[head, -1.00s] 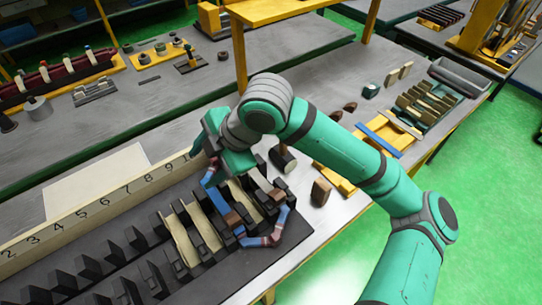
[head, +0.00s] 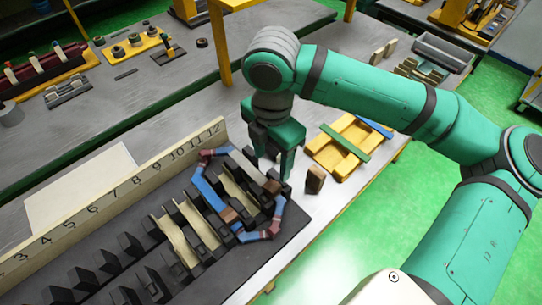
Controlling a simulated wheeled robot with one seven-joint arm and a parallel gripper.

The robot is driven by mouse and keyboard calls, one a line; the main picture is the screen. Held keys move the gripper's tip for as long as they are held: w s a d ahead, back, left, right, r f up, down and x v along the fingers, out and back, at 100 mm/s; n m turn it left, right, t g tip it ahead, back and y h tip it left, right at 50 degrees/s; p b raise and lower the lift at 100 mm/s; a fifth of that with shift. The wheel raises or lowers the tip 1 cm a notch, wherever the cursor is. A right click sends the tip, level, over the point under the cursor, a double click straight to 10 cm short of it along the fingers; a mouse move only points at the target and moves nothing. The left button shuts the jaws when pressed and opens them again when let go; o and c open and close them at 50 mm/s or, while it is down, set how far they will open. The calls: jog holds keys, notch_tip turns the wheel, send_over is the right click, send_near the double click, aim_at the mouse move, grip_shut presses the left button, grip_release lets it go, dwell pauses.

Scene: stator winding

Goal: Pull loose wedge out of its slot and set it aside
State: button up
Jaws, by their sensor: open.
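The dark slotted stator strip (head: 75,262) runs along the left and middle. A blue and reddish-brown coil (head: 208,192) loops through its slots near the far end. A brown wedge-like block (head: 272,187) sits on top of a slot there, and another brown block (head: 229,214) sits nearer on the coil. I cannot tell which wedge is loose.
A separate brown block (head: 315,180) stands on the table right of my gripper. A yellow tray (head: 338,158) with a green bar (head: 345,142) lies behind it. A cream numbered ruler (head: 110,195) stands along the strip's back edge. The table's front edge is close.

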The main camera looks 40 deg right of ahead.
aim_at(271, 184)
notch_tip(271, 184, down, 11)
jog(key=shift+r, duration=0.15)
dwell(0.4)
jog(key=c, duration=1.1)
